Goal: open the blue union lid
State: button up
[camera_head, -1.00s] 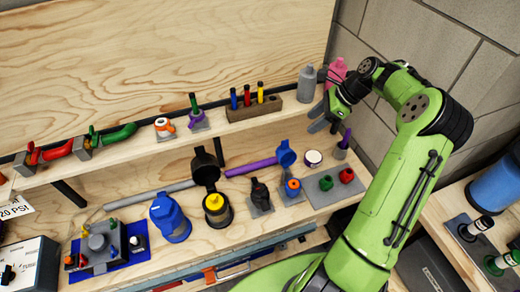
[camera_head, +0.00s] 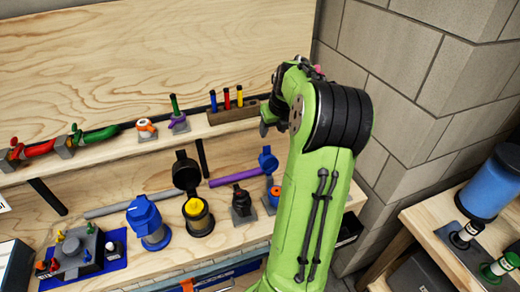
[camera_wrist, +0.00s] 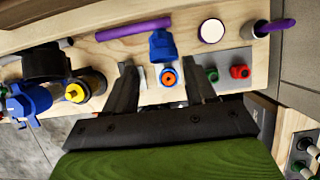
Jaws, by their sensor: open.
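A blue hinged-looking lid (camera_head: 268,160) stands raised behind a small blue fitting (camera_head: 274,192) with an orange centre. In the wrist view, the lid (camera_wrist: 163,46) and the fitting (camera_wrist: 169,77) appear between my fingers. A larger blue capped fitting (camera_head: 150,222), whose top looks closed, stands left on the bench; it also shows in the wrist view (camera_wrist: 30,100). I cannot tell which blue part is the union lid. My gripper (camera_wrist: 160,72) is open and empty, pointing toward the small fitting. My arm hides most of the gripper in the head view.
A yellow-centred fitting (camera_head: 198,215) with a raised black lid (camera_head: 186,172) stands left of my gripper. A black fitting (camera_head: 241,201) is nearer. Red (camera_wrist: 240,72) and green fittings lie right. A shelf (camera_head: 150,135) runs above the bench.

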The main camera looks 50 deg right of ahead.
aim_at(267, 147)
jog(key=b+x, duration=0.1)
jog(key=x, duration=1.1)
jog(key=shift+f, duration=0.25)
grip_shut()
